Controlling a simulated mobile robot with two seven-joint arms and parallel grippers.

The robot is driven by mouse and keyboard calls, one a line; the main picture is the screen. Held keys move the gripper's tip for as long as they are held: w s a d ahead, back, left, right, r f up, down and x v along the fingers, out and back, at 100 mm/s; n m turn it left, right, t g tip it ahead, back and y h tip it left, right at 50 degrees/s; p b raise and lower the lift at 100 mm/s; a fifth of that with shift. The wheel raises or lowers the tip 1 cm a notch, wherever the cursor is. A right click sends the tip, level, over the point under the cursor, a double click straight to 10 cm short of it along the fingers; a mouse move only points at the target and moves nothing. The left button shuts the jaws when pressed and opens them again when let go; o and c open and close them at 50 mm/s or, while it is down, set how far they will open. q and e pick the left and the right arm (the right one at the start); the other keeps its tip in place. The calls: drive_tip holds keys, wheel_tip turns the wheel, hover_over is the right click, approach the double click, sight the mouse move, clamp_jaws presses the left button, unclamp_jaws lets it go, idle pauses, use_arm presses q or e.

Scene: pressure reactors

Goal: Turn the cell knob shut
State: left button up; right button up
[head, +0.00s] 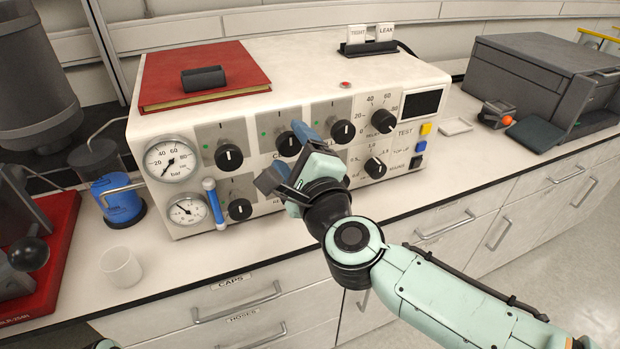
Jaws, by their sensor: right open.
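The white control box (235,77) has a row of black knobs on its front. The upper middle knob (290,143) stands behind my right gripper, and the lettering below it starts with C; the rest is covered. My right gripper (284,157) is open and empty in front of the panel, close to the upper middle knob. Whether it touches the knob cannot be told.
A pressure gauge (171,160), a blue-handled lever (213,203) and a lower knob (240,209) are on the panel's left. A white cup (122,267) and blue vessel (121,203) stand left. A red book (200,75) lies on top. Drawer handles (237,302) project below the counter.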

drive_tip(key=v, duration=0.9)
drive_tip(key=shift+s, duration=0.25)
